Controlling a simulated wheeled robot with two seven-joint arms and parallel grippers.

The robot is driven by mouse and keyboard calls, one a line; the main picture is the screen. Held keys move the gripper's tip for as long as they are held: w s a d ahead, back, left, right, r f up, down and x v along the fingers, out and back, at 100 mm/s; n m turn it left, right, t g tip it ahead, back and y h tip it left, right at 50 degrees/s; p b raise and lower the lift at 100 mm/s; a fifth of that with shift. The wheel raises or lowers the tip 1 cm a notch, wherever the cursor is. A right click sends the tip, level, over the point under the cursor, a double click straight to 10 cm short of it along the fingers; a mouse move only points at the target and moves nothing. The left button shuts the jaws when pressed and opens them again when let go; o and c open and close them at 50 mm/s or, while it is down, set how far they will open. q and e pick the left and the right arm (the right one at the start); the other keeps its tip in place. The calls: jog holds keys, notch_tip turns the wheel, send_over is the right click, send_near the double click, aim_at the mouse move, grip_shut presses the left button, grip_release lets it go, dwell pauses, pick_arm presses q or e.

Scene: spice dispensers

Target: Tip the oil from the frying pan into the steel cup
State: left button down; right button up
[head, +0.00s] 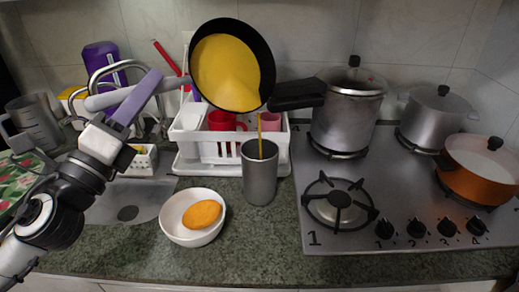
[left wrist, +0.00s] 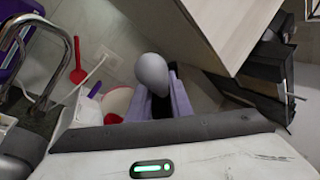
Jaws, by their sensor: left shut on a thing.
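The black frying pan (head: 268,62) is raised and steeply tilted above the counter, with yellow oil (head: 225,72) spread across its inside. A thin yellow stream runs from its lower edge down into the mouth of the upright steel cup (head: 260,178). My left gripper (head: 148,86) is shut on the pan's grey handle (head: 175,83), left of the pan. In the left wrist view the rounded handle end (left wrist: 152,73) shows at the lavender fingers; the pan itself is not visible there. The oil inside the cup is hidden. My right gripper is not in view.
A white bowl (head: 178,236) with an orange-yellow item stands left of the cup. A white dish rack (head: 190,160) with a red mug is behind it. The stove (head: 400,195) is right, with a pressure cooker (head: 345,115) whose black handle points towards the pan. The front counter is clear.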

pick_arm(q)
jog(key=shift+s+d+m+b, duration=0.2)
jog(key=shift+m+b, duration=0.1)
jog(key=shift+b, duration=0.25)
jog(key=shift+s+f+m+h+b, duration=0.1)
jog(key=shift+m+h+b, duration=0.2)
jog(key=shift+b, duration=0.05)
jog(key=shift+d, duration=0.1)
jog(key=shift+s+d+r+m+t+h+b, duration=0.2)
jog(key=shift+s+m+h+b, duration=0.1)
jog(key=shift+m+h+b, duration=0.25)
jog(key=shift+s+d+r+m+t+h+b, duration=0.15)
jog(key=shift+s+m+h+b, duration=0.15)
jog(key=shift+m+b, duration=0.45)
